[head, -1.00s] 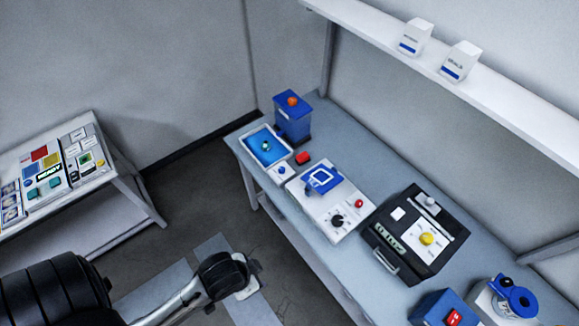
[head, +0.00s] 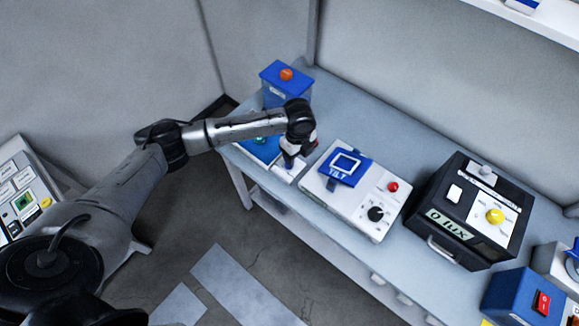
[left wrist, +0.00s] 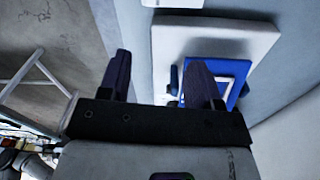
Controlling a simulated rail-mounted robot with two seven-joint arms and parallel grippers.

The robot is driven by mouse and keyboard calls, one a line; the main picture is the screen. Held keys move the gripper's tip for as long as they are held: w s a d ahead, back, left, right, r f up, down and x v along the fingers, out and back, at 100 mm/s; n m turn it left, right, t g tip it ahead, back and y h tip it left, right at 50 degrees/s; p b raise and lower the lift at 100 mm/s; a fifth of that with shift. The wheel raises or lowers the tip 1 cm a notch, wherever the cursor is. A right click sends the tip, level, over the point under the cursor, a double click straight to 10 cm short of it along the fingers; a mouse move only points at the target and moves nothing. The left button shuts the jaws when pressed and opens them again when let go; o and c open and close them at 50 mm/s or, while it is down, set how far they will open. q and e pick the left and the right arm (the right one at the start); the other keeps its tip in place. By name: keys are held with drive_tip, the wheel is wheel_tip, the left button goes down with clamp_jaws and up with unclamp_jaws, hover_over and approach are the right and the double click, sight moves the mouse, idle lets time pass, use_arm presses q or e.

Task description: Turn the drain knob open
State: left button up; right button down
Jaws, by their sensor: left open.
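The drain knob is not clearly visible; my left gripper covers the spot on the small white panel (head: 291,172) beside the blue tray (head: 257,152). My left gripper (head: 289,164) points down just over this panel in the head view, its jaws open. Contact with a knob cannot be told. In the left wrist view its two dark fingers (left wrist: 162,82) are spread apart, and no object shows clearly gripped between them. The tray is partly hidden by my left arm. My right gripper is not in view.
A blue tank (head: 272,93) with an orange top stands behind the tray. Right of the gripper is a white tilt device (head: 337,203) with a blue plate (head: 344,166), which also shows in the wrist view (left wrist: 239,68). A black box (head: 449,225) stands further right.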

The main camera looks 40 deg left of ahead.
use_arm(q)
drive_tip(key=w+a+b, duration=0.1)
drive_tip(key=w+a, duration=0.1)
drive_tip(key=a, duration=0.3)
drive_tip(key=f, duration=1.2)
drive_tip(key=shift+s+d+f, duration=0.1)
drive_tip(key=shift+d+f, duration=0.05)
drive_tip(key=shift+d, duration=0.05)
drive_tip(key=c, duration=0.9)
